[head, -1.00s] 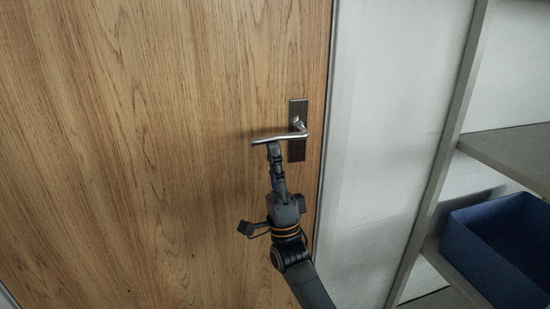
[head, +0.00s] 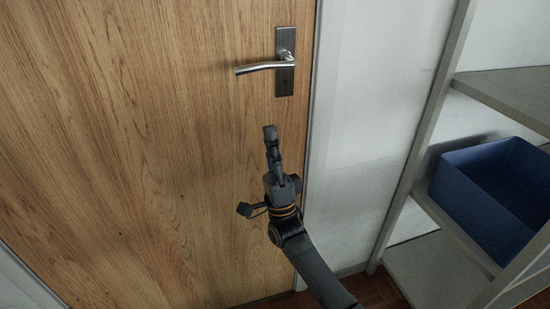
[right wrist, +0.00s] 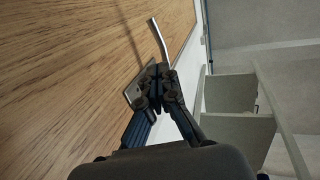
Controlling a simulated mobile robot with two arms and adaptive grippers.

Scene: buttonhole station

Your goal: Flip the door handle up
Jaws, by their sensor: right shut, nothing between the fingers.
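The silver door handle (head: 264,67) sits on a metal plate (head: 285,82) near the right edge of the wooden door (head: 150,150). Its lever points left and lies about level. My right gripper (head: 270,132) is shut and empty. It is below the lever in the head view, with bare door showing between them. In the right wrist view the shut fingers (right wrist: 160,72) hide part of the handle. The lever (right wrist: 158,38) shows beyond the fingertips and part of the plate (right wrist: 133,88) shows beside them. My left gripper is not in view.
A pale wall (head: 370,100) borders the door on the right. A shelf unit (head: 510,90) with a blue bin (head: 490,190) stands further right. The door's left part is clear.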

